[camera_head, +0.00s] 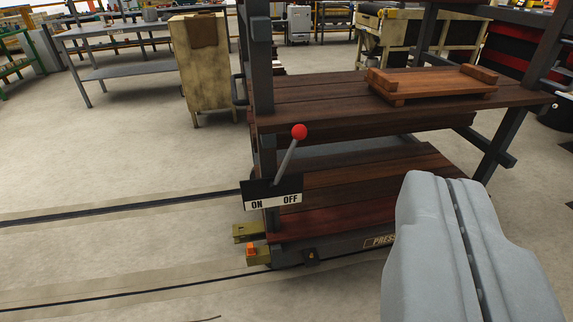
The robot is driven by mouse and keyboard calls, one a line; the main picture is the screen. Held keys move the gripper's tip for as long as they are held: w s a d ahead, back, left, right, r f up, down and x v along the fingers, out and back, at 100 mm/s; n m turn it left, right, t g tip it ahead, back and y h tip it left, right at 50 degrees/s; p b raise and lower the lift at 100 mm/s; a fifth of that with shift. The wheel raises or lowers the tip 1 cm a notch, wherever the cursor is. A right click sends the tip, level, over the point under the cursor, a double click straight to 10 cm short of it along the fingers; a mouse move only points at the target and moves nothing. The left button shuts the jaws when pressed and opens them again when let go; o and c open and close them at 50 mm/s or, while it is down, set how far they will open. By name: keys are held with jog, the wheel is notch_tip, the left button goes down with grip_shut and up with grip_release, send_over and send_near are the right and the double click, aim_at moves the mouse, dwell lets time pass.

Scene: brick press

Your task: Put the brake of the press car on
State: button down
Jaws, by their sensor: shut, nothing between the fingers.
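The press car (320,188) is a dark frame with brown wooden shelves, and part of a label reading "PRESS" shows on its lower edge. Its brake lever (286,160) has a red ball knob (299,131) and rises from a plate (272,195) marked ON at left and OFF at right. The lever leans to the right, toward OFF. My gripper (440,180) is large and grey at the lower right, in front of the car. Its fingers are shut with only a thin seam between them, and it is apart from the lever. It hides part of the car's lower right.
A wooden pallet (430,84) lies on the upper shelf. Two floor rails (120,213) run left from the car. A small orange block (251,249) shows at the car's lower left. A beige cabinet (205,80) and a grey table (125,70) stand behind. The left floor is clear.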

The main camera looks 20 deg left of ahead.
jog(key=c, duration=2.1)
grip_release()
jog(key=o, duration=0.4)
jog(key=shift+w, duration=0.1)
jog(key=o, duration=0.7)
jog(key=shift+w+f, duration=0.2)
jog(key=shift+w, duration=0.4)
jog(key=shift+w+f, duration=0.15)
jog(key=shift+w, duration=0.45)
jog(key=shift+c, duration=0.2)
jog(key=shift+o, duration=0.6)
jog(key=w+f, duration=0.2)
jog(key=w, duration=0.5)
jog(key=shift+a+f, duration=0.25)
jog(key=g+y, duration=0.1)
jog(key=y, duration=0.6)
send_near(300, 138)
jog(key=x, duration=0.9)
jog(key=shift+w+a+r, duration=0.1)
jog(key=shift+w, duration=0.1)
